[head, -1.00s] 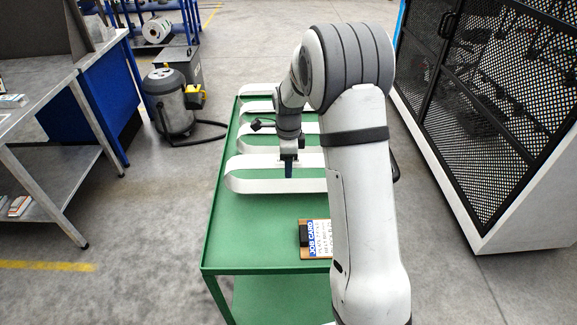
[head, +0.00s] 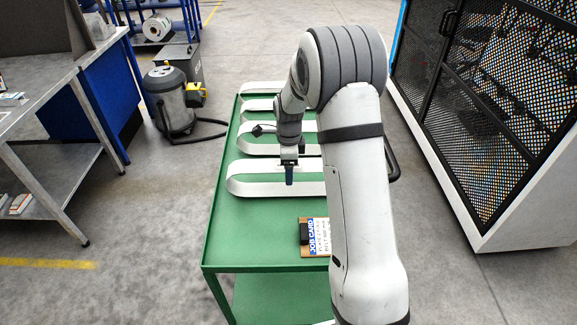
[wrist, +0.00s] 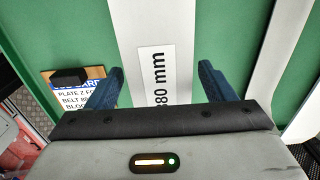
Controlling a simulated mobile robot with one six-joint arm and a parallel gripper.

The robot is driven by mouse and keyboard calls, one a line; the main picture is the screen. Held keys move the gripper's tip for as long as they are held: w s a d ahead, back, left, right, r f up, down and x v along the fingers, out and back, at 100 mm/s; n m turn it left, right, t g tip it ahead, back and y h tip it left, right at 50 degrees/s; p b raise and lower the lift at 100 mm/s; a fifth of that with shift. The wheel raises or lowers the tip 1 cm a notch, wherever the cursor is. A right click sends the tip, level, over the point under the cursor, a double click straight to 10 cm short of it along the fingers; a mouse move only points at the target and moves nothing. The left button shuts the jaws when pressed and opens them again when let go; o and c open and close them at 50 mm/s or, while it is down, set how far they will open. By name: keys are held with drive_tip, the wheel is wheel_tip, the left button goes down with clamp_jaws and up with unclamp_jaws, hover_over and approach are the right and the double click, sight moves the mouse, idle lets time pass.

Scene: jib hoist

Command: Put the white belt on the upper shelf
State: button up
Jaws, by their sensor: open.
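Several white looped belts lie on the green top of a cart (head: 250,240). The nearest white belt (head: 255,187) is directly under my gripper (head: 289,174). In the wrist view, that belt's white strip (wrist: 142,22) runs between my gripper's (wrist: 162,84) two blue fingers and bears a label (wrist: 160,76) partly reading "80 mm". The fingers are open, one on each side of the strip, with green surface showing between them and it. The finger tips' height above the cart top is hard to tell. I cannot tell which surface is the upper shelf.
A job card (head: 316,236) with a dark block lies near the front of the cart. A lower green shelf (head: 270,298) shows below. A mesh-door cabinet (head: 500,110) stands right, a metal workbench (head: 40,75) left, and a vacuum cleaner (head: 172,105) behind left.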

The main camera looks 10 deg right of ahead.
wheel_tip(320, 180, up, 12)
drive_tip(key=s+r+n+t, duration=0.1)
drive_tip(key=s+r+n, duration=0.25)
drive_tip(key=s, duration=0.35)
drive_tip(key=s+r+n, duration=0.3)
drive_tip(key=s+n, duration=0.2)
drive_tip(key=s, duration=0.1)
drive_tip(key=s+f+n+t, duration=0.1)
drive_tip(key=s+n+t, duration=0.1)
drive_tip(key=s+n, duration=0.9)
drive_tip(key=s, duration=0.6)
drive_tip(key=shift+n+b, duration=0.35)
drive_tip(key=shift+b, duration=0.05)
